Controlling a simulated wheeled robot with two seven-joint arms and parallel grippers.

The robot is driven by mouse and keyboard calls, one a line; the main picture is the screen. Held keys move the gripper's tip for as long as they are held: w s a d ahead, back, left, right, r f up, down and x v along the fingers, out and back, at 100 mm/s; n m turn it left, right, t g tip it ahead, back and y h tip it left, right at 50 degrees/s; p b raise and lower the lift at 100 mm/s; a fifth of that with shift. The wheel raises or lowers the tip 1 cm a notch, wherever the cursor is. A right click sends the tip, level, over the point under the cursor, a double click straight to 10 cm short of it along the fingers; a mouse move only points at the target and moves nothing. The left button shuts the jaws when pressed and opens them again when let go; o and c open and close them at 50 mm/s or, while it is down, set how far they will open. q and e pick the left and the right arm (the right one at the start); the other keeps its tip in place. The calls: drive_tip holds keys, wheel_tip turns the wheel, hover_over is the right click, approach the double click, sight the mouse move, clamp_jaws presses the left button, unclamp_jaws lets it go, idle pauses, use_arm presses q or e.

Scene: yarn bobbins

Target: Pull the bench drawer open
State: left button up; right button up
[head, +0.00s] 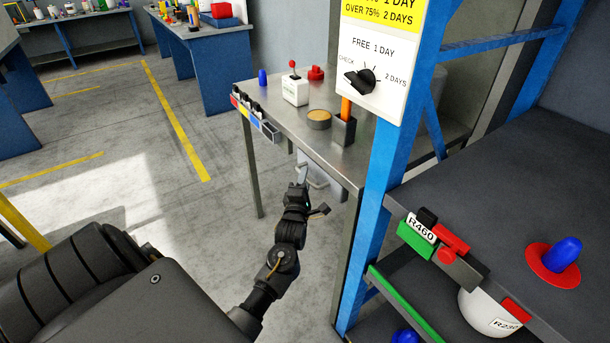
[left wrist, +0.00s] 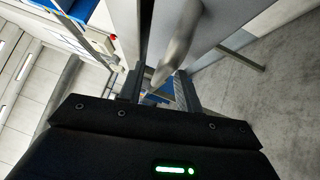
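The bench (head: 285,125) is a grey metal table with thin legs. The pale drawer front (head: 335,186) sits under its front edge and looks shut. A metal bar handle (head: 318,184) stands out from it. My left gripper (head: 302,178) is at the handle, with its fingers pointing at the drawer front. In the left wrist view, the handle (left wrist: 178,45) reaches down between the two parted fingers (left wrist: 162,88). Gaps show beside the bar, so the fingers look open around it; contact cannot be made out. My right gripper is not in view.
A blue post (head: 380,200) with a dial sign stands close to the right of my left arm. A shelf (head: 500,160) lies beyond it. Floor left of the bench is clear.

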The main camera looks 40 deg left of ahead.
use_arm(q)
drive_tip(key=shift+x, duration=0.85)
drive_tip(key=shift+c, duration=0.2)
clamp_jaws()
